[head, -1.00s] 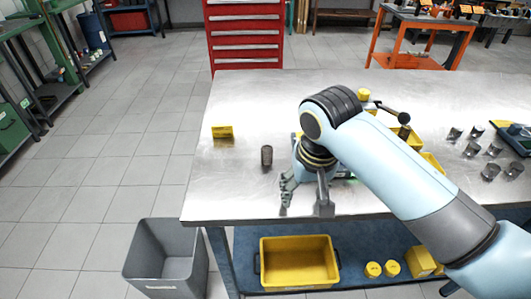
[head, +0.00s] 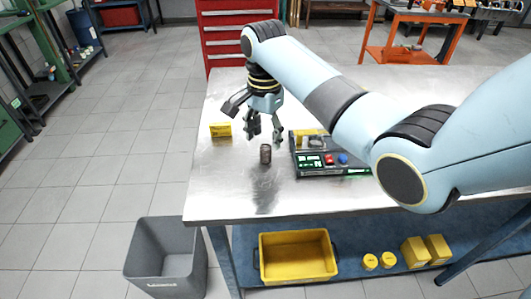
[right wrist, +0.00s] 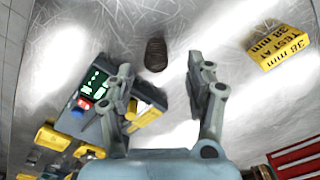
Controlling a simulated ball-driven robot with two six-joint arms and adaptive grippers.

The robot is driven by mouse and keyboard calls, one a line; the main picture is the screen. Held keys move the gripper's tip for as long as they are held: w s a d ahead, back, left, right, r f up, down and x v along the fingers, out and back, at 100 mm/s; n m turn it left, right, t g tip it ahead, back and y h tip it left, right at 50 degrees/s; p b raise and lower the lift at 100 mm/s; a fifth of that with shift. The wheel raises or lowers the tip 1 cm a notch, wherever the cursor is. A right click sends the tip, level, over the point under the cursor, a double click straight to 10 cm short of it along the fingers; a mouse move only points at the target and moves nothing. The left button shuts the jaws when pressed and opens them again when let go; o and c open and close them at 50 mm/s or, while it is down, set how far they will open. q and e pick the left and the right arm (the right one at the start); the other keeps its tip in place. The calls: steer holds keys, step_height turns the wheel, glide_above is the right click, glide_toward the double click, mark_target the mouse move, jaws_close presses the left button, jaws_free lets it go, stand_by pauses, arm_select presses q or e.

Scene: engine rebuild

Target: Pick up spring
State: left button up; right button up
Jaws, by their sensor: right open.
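The spring (head: 265,154) is a small dark brown coil standing upright on the metal workbench (head: 225,185). It also shows in the right wrist view (right wrist: 155,54), near the top middle. My right gripper (head: 264,135) is open and empty, pointing down just behind and above the spring. In the right wrist view its fingertips (right wrist: 160,63) are spread to either side of the spring, which looks clear of both fingers. My left gripper is out of view.
A yellow sign (head: 220,130) reading "TEST AT 38 mm" in the right wrist view (right wrist: 278,47) stands left of the gripper. A tester with a green display (head: 325,163) sits right of the spring. The bench front is clear; a grey bin (head: 168,250) stands on the floor.

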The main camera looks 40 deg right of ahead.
mark_target(266, 152)
steer(key=f, duration=0.5)
steer(key=shift+s+f+p, duration=0.1)
steer(key=shift+s+p, duration=0.15)
steer(key=shift+p, duration=0.05)
steer(key=shift+c, duration=0.3)
jaws_close()
